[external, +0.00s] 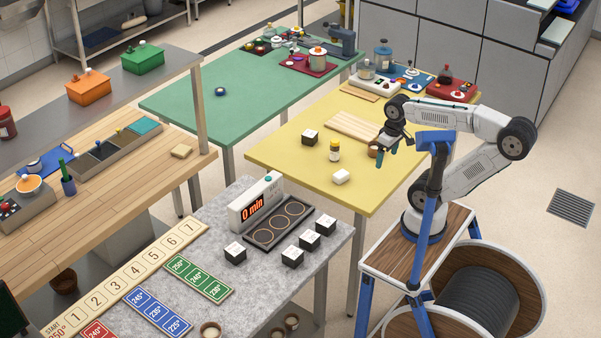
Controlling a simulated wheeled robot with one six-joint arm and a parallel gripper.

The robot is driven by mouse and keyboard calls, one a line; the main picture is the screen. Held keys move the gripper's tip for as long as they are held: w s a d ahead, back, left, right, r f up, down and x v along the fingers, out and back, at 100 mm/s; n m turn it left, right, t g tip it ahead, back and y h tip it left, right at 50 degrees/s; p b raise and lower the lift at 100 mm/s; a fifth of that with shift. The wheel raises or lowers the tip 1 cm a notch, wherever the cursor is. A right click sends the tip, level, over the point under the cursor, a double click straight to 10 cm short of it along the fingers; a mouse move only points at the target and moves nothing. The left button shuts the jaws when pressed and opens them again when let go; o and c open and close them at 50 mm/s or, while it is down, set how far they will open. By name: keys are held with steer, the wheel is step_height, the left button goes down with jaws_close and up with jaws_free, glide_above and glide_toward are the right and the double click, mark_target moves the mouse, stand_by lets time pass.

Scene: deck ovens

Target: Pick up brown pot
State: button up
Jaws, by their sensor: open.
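A small brown pot (373,152) stands on the yellow table (290,160) near its right edge, partly hidden by my gripper. My gripper (381,150) is open and points down at the pot, with blue-green fingers close to it. I cannot tell whether the fingers touch the pot or are on both sides of it.
More brown pots (210,331) show low at the front.

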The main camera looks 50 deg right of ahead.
mark_target(371, 144)
steer(key=w+d+f+m+t+y, duration=0.2)
steer(key=w+d+f+m+y, duration=0.2)
steer(key=w+m, duration=0.4)
steer(key=w+d+f+m+t+y, duration=0.1)
steer(key=w+d+f+m+y, duration=0.35)
steer(key=w+m, duration=0.3)
steer(key=d+f+m+t+h, duration=0.1)
steer(key=d+f+m+t, duration=0.2)
steer(key=d, duration=0.5)
steer(key=d+f+m+t+h, duration=0.2)
steer(key=d+f+m, duration=0.3)
steer(key=d+m, duration=0.3)
steer(key=d+f+m+t+h, duration=0.2)
steer(key=d+f+m+t, duration=0.1)
steer(key=d+f+m, duration=0.2)
steer(key=shift+w+d+m+t, duration=0.2)
steer(key=shift+d+m, duration=0.15)
steer(key=shift+d, duration=0.35)
steer(key=shift+w+d+m+t, duration=0.1)
steer(key=shift+d+m+t, duration=0.15)
steer(key=shift+d, duration=0.45)
steer(key=shift+h, duration=0.25)
steer(key=x, duration=0.7)
steer(key=shift+w+a+r, duration=0.1)
steer(key=shift+w+r, duration=0.1)
steer(key=shift+w, duration=0.15)
steer(key=c, duration=1.2)
